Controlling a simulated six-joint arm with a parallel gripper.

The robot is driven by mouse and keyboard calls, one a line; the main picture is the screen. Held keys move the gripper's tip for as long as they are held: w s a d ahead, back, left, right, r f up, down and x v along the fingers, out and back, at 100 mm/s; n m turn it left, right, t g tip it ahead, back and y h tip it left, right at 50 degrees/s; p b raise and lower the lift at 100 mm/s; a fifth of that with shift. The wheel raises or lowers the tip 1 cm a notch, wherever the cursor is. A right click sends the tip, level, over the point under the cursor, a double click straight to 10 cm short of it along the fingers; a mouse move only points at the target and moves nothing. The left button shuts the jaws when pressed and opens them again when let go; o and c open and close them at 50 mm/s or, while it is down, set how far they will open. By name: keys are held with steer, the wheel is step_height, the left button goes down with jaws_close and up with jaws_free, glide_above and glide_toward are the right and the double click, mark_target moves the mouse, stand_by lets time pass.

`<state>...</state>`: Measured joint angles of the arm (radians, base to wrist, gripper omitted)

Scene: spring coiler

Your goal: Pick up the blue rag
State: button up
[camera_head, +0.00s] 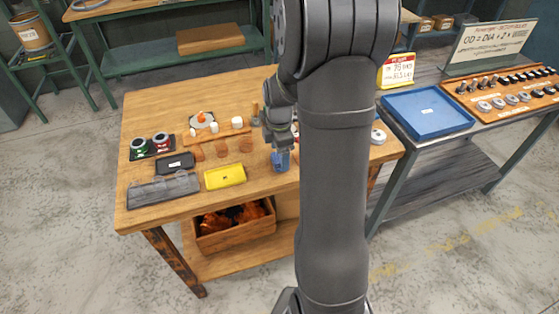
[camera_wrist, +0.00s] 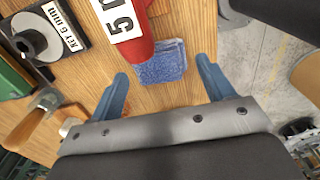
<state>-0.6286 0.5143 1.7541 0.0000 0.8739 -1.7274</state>
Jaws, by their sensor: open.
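The blue rag (camera_wrist: 166,60) is a small folded textured square lying flat on the wooden table, seen in the wrist view. Its upper left part is overlapped in the picture by a red labelled cylinder (camera_wrist: 128,28). My gripper (camera_wrist: 162,74) is open, with one blue finger on each side of the rag in the picture and nothing held. In the head view my gripper (camera_head: 281,160) points down over the table's right part; its blue fingers blend with any rag there, so I cannot tell the rag apart.
A black block with a white label (camera_wrist: 50,33) and a wooden-handled tool (camera_wrist: 30,122) lie left in the wrist view. The wooden table (camera_head: 240,200) also bears a yellow tray (camera_head: 225,177) and small parts. A blue tray (camera_head: 428,112) sits on the right bench.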

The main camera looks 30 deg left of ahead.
step_height(320, 180, down, 2)
steer(key=shift+f, duration=0.1)
steer(key=c, duration=1)
steer(key=shift+c, duration=0.2)
step_height(320, 180, up, 14)
stand_by(0.4)
